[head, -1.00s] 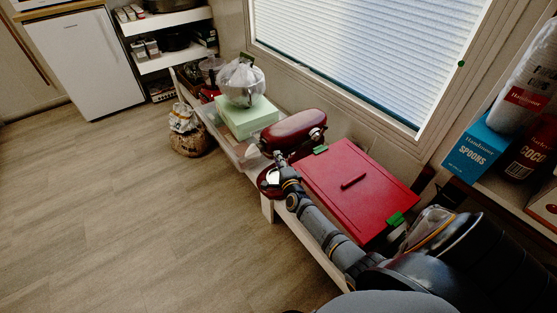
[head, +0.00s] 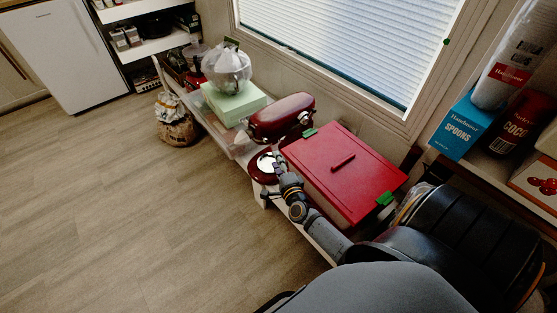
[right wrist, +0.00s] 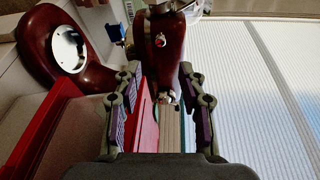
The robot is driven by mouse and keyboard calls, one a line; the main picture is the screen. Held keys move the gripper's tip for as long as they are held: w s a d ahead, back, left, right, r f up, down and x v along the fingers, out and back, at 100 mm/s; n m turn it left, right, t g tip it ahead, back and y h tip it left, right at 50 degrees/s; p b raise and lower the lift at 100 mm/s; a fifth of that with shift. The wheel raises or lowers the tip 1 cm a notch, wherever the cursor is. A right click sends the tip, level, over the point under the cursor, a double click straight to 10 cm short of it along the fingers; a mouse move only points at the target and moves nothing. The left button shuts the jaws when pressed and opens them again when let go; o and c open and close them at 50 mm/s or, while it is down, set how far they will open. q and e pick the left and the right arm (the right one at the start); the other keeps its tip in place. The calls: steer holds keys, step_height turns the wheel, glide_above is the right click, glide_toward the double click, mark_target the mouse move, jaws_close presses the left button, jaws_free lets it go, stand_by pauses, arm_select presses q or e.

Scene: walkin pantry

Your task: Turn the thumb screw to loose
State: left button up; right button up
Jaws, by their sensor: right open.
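A dark red stand mixer (head: 282,116) stands on the low white bench. In the right wrist view its head (right wrist: 166,62) reaches down between my fingers, and its base with a round silver plate (right wrist: 68,48) is at upper left. A small silver knob (right wrist: 160,41) shows on the head and a second small shiny part (right wrist: 168,98) lies lower; I cannot tell for sure which is the thumb screw. My right gripper (head: 278,158) is beside the mixer, and its fingers (right wrist: 160,108) are open with nothing gripped. My left gripper is out of view.
A red box (head: 335,180) with green clips stands right of the mixer, close to my right arm. The window is behind. The floor (head: 110,210) is clear.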

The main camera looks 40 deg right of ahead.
steer(key=shift+v, duration=0.9)
